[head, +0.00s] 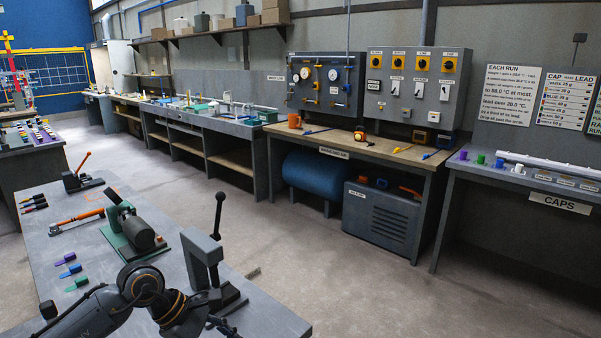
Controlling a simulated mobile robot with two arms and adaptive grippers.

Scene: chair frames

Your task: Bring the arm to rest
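One of my arms, grey with orange rings, comes in from the lower left over the near grey bench (270,318) and bends at a joint. I take it for my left arm. Its end, with the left gripper (222,326), is low at the bottom edge, just in front of a grey press with a black ball lever (203,258). The fingers are dark and partly cut off, so I cannot tell whether they are open or hold anything. I cannot tell whether it touches the press. My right arm and gripper are out of view.
A green device with a grey cylinder (133,232), an orange-handled tool (76,221), a lever clamp (82,178) and coloured pieces (69,266) occupy the near bench. A wooden-topped workbench (372,148) and caps table (485,172) stand behind. The floor (345,285) between is clear.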

